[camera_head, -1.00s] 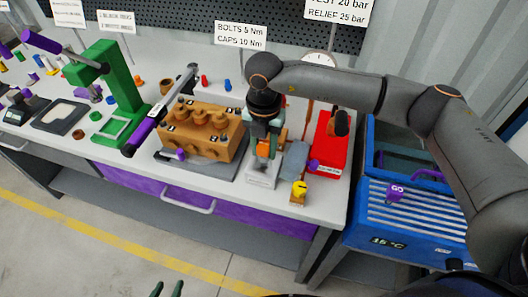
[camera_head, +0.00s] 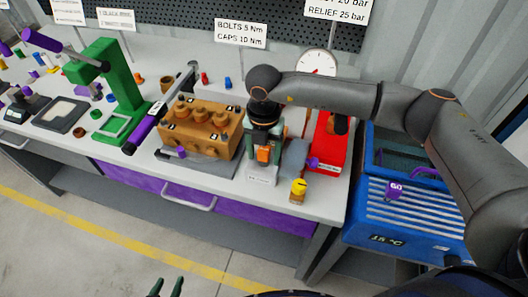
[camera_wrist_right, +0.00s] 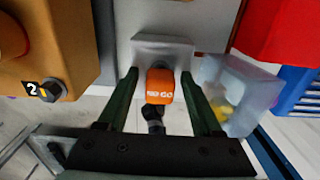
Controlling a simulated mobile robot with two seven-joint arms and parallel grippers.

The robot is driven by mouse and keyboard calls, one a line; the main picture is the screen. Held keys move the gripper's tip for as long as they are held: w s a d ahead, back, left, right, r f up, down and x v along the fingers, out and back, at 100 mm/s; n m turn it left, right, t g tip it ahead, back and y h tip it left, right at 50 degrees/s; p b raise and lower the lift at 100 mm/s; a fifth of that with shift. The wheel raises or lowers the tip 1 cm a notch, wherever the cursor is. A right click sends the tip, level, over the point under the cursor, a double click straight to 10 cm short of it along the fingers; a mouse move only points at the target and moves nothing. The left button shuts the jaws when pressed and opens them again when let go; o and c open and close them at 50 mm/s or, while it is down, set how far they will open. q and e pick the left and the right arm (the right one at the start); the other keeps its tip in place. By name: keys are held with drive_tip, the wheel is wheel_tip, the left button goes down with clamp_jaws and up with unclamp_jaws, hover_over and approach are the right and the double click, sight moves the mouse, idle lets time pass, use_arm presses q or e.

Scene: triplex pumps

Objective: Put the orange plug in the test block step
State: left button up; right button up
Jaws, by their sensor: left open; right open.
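The orange plug (camera_head: 263,154), marked NO GO in the right wrist view (camera_wrist_right: 160,86), has a dark stem on its near side. It is at a small pale labelled block (camera_head: 262,180), which also shows in the wrist view (camera_wrist_right: 165,46); I cannot tell whether it is seated in it. My right gripper (camera_head: 264,146) is open, its green fingers (camera_wrist_right: 161,88) apart on either side of the plug. I cannot tell which block is the test block. My left gripper (camera_head: 165,288) is open and empty at the bottom edge, away from the bench.
A brown pump block (camera_head: 200,130) stands left of the right gripper. A grey translucent block (camera_head: 294,157) and a red case (camera_head: 329,150) stand to its right. A yellow-topped piece (camera_head: 298,189) is near the front edge. A blue cooler (camera_head: 400,215) is further right.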

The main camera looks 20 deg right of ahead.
sight(264, 149)
drive_tip(key=shift+r, duration=0.25)
wheel_tip(264, 149, up, 12)
drive_tip(key=b, duration=0.1)
